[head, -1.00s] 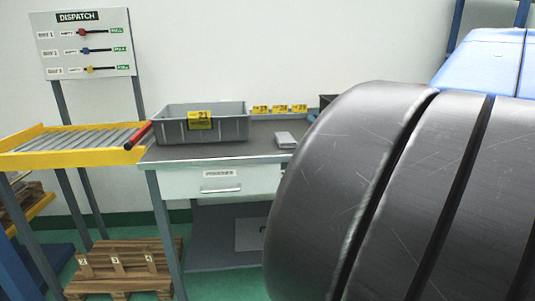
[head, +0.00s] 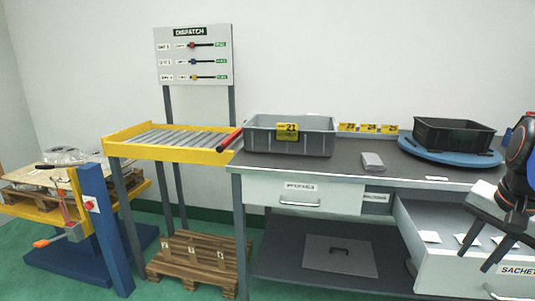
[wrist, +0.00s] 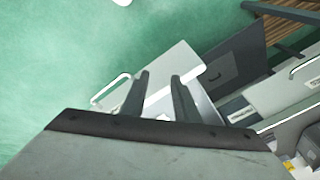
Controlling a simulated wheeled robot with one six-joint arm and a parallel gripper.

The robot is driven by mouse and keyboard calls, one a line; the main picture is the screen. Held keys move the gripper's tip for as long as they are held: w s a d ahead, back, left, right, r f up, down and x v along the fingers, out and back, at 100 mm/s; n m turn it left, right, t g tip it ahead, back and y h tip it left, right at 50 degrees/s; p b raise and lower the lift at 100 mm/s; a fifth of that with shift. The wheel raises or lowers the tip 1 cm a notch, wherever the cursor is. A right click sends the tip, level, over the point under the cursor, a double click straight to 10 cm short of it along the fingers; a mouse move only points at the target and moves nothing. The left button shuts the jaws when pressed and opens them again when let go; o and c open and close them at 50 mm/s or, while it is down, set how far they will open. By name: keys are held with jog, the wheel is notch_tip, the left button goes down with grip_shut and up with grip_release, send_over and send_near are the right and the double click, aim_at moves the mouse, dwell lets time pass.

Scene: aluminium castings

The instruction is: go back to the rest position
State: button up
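My gripper (head: 475,258) is at the right edge of the head view, pointing down over an open drawer labelled SACHET (head: 455,270). Its two dark fingers are apart with nothing seen between them. In the wrist view the same fingers (wrist: 160,75) stand apart, with a white drawer front and green floor beyond them. Part of my arm is cut off by the right edge of the head view.
A workbench (head: 345,170) carries a grey bin (head: 260,140) and a black tray (head: 450,136) on a blue disc (head: 410,148). White packets lie in the open drawer. A roller rack (head: 185,150), pallet (head: 190,262) and blue post (head: 98,215) stand left. Green floor is clear in front.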

jog(key=s+a+f+n+t, duration=0.1)
jog(key=a+f+n, duration=0.4)
jog(key=a, duration=0.2)
jog(key=s+a+f+n+t+y, duration=0.1)
jog(key=a+f+n, duration=0.5)
jog(key=a, duration=0.2)
jog(key=shift+a+n, duration=0.25)
jog(key=shift+n, duration=0.05)
